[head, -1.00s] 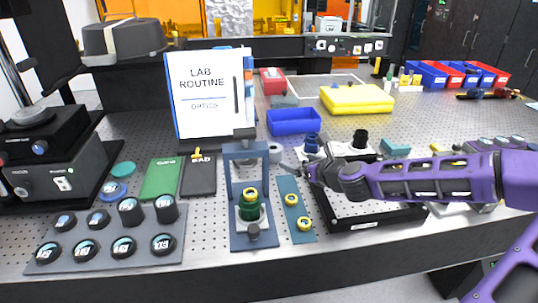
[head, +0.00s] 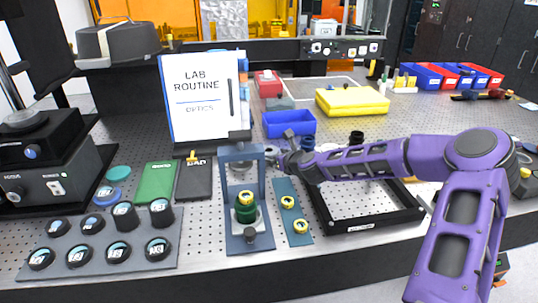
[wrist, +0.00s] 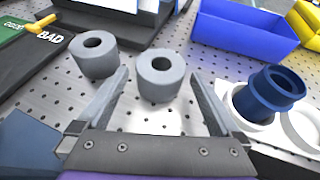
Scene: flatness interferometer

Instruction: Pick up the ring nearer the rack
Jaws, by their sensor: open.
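Two thick grey rings with a hole through the middle stand upright on the perforated bench in the wrist view: a left ring (wrist: 95,62) and a right ring (wrist: 160,90). My gripper (wrist: 158,76) is open, with one finger on each side of the right ring in the picture; contact cannot be told. The left ring is outside the left finger. In the head view my gripper (head: 274,156) is beside the blue frame (head: 230,190), and the grey rings are mostly hidden there. A dark grey holder (head: 105,262) with several black round mounts, possibly the rack, lies at left.
A blue fitting (wrist: 262,92) in a white holder stands right of my gripper. A blue bin (head: 289,124) is behind. A blue-green strip (head: 294,215) bears two small gold rings. Green and black BAD trays (head: 195,182) lie left of the frame.

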